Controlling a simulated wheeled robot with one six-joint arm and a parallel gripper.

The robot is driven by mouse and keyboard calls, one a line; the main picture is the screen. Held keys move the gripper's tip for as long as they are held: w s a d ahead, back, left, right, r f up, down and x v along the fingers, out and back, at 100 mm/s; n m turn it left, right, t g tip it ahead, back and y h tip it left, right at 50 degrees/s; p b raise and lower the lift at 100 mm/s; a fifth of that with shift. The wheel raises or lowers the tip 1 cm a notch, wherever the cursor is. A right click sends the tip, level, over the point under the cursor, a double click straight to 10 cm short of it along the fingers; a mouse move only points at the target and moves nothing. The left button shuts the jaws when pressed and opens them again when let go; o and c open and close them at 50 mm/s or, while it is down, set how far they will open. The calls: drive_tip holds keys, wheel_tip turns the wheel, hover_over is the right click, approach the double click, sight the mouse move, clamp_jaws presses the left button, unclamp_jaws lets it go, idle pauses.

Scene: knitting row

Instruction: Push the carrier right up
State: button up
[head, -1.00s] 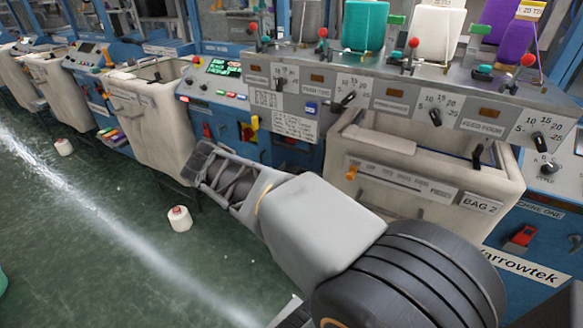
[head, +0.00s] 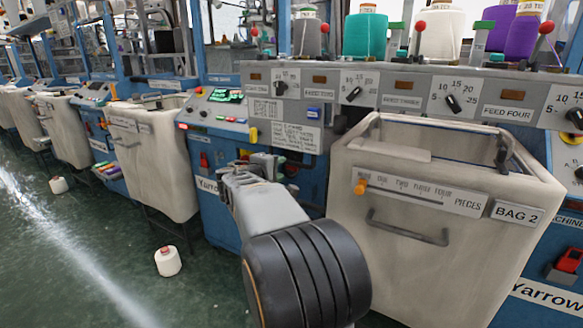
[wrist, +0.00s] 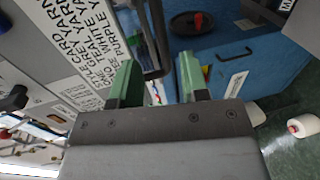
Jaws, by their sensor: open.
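No part is marked as the carrier, and I cannot tell for sure which one it is. In the wrist view my gripper (wrist: 161,82) has its two green fingers spread apart. A dark bent bar (wrist: 156,45) shows between and beyond them; I cannot tell whether it touches either finger. In the head view my gripper (head: 262,165) is in front of the blue machine (head: 222,165), below the printed card (head: 284,134) and left of the BAG 2 bin. My own arm partly hides it there.
The cream BAG 2 bin (head: 400,275) stands close right, with an orange slider (head: 360,187) on its front. Cones of yarn (head: 365,35) stand on top of the machine. A white cone (head: 168,261) lies on the green floor, which has free room at left.

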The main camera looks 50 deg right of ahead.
sight(290, 163)
drive_tip(key=x, duration=0.8)
drive_tip(key=shift+d+f+b, duration=0.1)
drive_tip(key=shift+d+b, duration=0.1)
drive_tip(key=shift+b, duration=0.1)
drive_tip(key=shift+c, duration=0.3)
clamp_jaws()
